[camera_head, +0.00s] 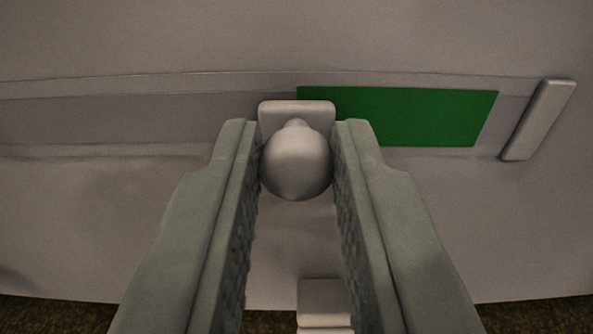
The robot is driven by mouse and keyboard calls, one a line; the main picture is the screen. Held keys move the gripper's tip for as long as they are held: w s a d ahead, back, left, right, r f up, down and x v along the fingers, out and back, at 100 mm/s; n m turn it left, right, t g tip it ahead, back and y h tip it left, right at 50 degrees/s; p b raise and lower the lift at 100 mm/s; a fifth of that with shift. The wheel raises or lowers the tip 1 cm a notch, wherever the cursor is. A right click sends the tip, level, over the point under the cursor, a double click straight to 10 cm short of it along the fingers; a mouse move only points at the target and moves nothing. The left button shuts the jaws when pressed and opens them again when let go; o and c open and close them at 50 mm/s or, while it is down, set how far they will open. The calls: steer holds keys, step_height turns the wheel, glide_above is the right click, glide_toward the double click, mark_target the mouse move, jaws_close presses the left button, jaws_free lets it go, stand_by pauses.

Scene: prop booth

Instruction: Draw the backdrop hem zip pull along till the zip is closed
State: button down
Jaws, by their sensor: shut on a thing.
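The zip pull (296,163) is a pale grey rounded knob on a small rectangular slider plate (297,108). My gripper (297,150) is shut on the knob, one finger on each side. The zip track (120,118) runs as a band across the pale backdrop (300,40). Right of the slider the band shows a green strip (430,116); left of it the band is plain grey. A pale upright stop bar (539,120) stands at the right, a short gap beyond the green strip's end.
A pale block (323,304) shows below, between my fingers, partly hidden by the right finger. Dark brown floor (50,315) lies along the bottom edge. Nothing stands on the band between the slider and the stop bar.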

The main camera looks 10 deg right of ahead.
steer(key=d, duration=0.2)
steer(key=s+d, duration=0.1)
steer(key=d, duration=0.4)
steer(key=shift+s+d, duration=0.1)
steer(key=shift+s, duration=0.2)
steer(key=c, duration=1.3)
jaws_free()
steer(key=v, duration=1.7)
steer(key=shift+s, duration=0.2)
